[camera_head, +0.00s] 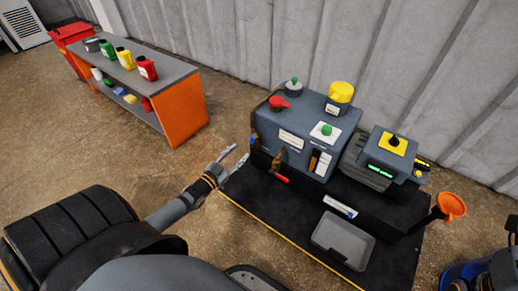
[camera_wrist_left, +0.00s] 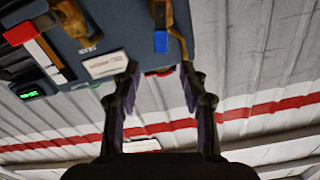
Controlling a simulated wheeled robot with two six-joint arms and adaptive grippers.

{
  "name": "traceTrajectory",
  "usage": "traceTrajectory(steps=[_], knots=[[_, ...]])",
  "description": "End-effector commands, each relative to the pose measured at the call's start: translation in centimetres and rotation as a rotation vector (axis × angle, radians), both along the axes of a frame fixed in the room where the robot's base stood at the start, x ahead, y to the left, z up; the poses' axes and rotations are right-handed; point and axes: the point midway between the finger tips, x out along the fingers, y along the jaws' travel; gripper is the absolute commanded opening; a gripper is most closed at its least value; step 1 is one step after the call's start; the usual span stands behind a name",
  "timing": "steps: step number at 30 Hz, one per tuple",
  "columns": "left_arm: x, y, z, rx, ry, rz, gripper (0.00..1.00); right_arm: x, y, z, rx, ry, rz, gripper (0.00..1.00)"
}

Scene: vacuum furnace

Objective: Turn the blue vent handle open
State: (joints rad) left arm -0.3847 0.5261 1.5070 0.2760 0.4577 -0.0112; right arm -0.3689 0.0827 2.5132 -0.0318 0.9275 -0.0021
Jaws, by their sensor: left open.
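The grey furnace unit (camera_head: 310,125) stands on a black mat. The blue vent handle (camera_wrist_left: 160,41) shows in the left wrist view as a small blue block beside a bent brass pipe (camera_wrist_left: 181,25). In the head view it is too small and dark to make out clearly on the unit's left side. My left gripper (camera_head: 232,153) is just left of the unit, apart from it. In the left wrist view its two fingers (camera_wrist_left: 159,82) are spread and empty, with the blue handle beyond and between them. My right gripper cannot be made out.
A red-handled valve (camera_head: 282,180) is low on the unit's front. A grey tray (camera_head: 343,240) lies on the mat (camera_head: 275,215). A smaller device (camera_head: 388,155) and orange funnel (camera_head: 452,205) are at the right. An orange-ended shelf (camera_head: 185,110) with bottles stands back left. Floor between is clear.

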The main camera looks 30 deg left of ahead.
Motion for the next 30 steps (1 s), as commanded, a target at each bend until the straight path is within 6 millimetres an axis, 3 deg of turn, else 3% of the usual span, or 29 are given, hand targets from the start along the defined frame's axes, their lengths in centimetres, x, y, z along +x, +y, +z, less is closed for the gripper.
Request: traceTrajectory(steps=[5,15,18,30], knots=[[1.1,-0.1,-0.1,0.000,-0.001,0.001,0.43,0.1,0.0,-0.8,0.000,0.003,-0.004,0.33],[8.2,-0.6,-0.6,0.002,-0.002,0.002,0.43,0.4,0.3,-6.5,-0.012,0.008,-0.033,0.33],[9.4,-0.7,-0.3,0.002,0.002,0.001,0.43,0.5,0.4,-6.7,-0.016,0.012,-0.036,0.33],[10.4,-0.8,0.1,0.000,0.005,0.002,0.43,0.6,0.5,-6.9,-0.021,0.015,-0.038,0.33]])
